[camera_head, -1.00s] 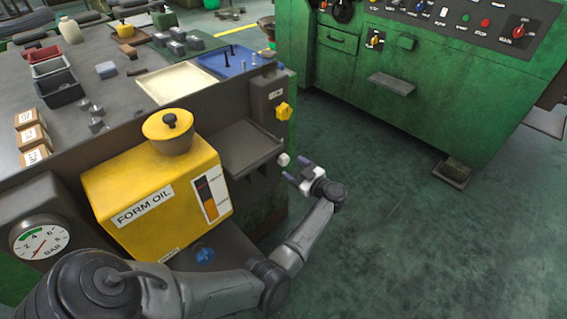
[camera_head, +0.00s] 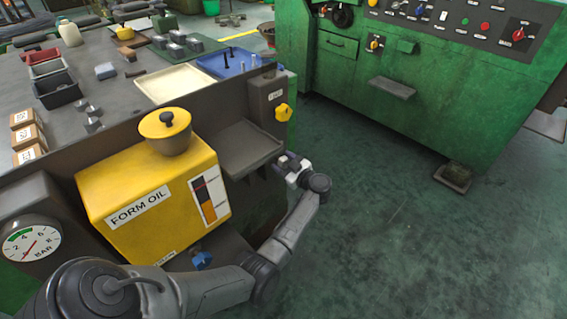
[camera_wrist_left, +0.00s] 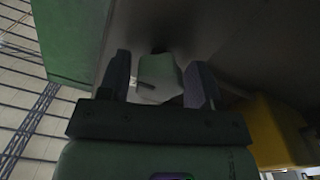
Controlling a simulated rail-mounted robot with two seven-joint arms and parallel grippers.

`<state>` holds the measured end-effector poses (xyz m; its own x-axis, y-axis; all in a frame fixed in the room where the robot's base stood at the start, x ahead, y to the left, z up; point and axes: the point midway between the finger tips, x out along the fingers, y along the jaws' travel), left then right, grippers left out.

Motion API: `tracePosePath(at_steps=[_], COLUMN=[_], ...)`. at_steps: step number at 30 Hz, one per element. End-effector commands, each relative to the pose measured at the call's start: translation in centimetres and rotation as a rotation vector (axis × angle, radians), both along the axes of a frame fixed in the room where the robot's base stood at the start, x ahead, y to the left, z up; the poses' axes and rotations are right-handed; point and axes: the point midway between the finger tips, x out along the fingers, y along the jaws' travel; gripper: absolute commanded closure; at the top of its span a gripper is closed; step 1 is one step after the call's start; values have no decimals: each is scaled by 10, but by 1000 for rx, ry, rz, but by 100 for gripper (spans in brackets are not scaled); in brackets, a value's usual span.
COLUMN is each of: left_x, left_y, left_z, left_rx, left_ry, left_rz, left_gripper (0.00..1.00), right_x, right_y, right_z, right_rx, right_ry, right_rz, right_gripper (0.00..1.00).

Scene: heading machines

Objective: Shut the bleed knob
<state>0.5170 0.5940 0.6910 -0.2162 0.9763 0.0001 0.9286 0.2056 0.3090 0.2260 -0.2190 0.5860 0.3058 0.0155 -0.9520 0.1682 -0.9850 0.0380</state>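A narrow gap shows at the left finger; contact at the right finger cannot be told. In the head view my left gripper (camera_head: 287,163) is at the right edge of the grey shelf and covers the knob. No label naming the bleed knob is readable. My right gripper is not in view.
The yellow FORM OIL tank (camera_head: 150,195) stands left of my gripper, with a blue knob (camera_head: 203,262) below it. A yellow knob (camera_head: 284,112) sits above the shelf (camera_head: 245,148). A green machine (camera_head: 420,90) stands right, beyond open floor.

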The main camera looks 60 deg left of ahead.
Motion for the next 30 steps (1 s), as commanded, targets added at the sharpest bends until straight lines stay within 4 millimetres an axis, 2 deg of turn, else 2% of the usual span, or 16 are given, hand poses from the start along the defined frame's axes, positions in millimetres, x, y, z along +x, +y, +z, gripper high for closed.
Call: tracePosePath(at_steps=[1,12,20,30], left_x=[0,0,0,0], left_y=[0,0,-1,-2], left_z=[0,0,0,0], left_rx=[0,0,8,59], left_ry=[0,0,-41,-289], left_rz=[0,0,-1,-2], left_gripper=[47,80,80,80], right_x=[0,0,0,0], right_y=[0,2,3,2], right_z=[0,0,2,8], right_rx=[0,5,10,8], right_ry=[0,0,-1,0], right_rz=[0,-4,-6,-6], right_gripper=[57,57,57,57])
